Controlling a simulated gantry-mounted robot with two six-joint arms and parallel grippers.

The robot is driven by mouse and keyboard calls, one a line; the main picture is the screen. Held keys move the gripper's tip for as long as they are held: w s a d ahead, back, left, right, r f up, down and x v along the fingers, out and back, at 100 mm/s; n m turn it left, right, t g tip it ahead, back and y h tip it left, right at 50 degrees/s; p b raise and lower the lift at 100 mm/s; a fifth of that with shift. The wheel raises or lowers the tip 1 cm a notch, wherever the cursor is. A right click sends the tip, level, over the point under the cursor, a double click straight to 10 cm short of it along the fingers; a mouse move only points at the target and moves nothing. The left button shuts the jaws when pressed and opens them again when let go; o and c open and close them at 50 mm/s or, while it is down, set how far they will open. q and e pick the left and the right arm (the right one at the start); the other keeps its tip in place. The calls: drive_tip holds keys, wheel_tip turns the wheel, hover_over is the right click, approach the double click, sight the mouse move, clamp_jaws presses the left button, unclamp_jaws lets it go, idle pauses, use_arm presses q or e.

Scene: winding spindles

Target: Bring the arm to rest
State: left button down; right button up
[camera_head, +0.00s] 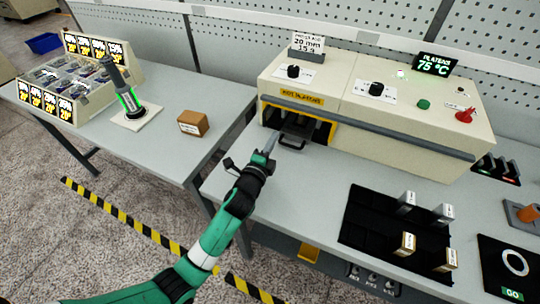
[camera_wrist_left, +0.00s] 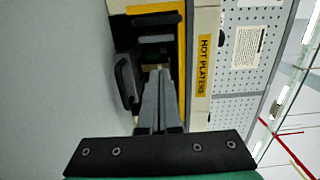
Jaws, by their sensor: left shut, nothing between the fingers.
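My left arm (camera_head: 215,230), green and white, reaches up from the bottom left of the head view. Its gripper (camera_head: 270,142) is shut and empty, in front of the hot plate machine (camera_head: 375,105) by the black handle (camera_head: 292,140) of its yellow-framed opening. In the left wrist view the two grey fingers (camera_wrist_left: 161,75) lie together and point toward the opening, with the handle (camera_wrist_left: 125,83) to their left. I cannot tell whether the fingertips touch anything. My right gripper is not in view.
A black tray (camera_head: 365,222) with several small labelled blocks lies right of the arm. A brown box (camera_head: 193,123), a lit green cylinder (camera_head: 130,105) and a bin rack (camera_head: 70,102) stand on the left table. Bare tabletop (camera_head: 310,185) lies between gripper and tray.

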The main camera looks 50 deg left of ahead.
use_arm(q)
drive_tip(key=v, duration=0.3)
drive_tip(key=p+v, duration=0.1)
drive_tip(key=v, duration=0.2)
drive_tip(key=shift+s+a+r, duration=0.15)
drive_tip(key=shift+a, duration=0.25)
drive_tip(key=shift+s+d, duration=0.3)
drive_tip(key=shift+s, duration=0.15)
drive_tip(key=shift+w, duration=0.1)
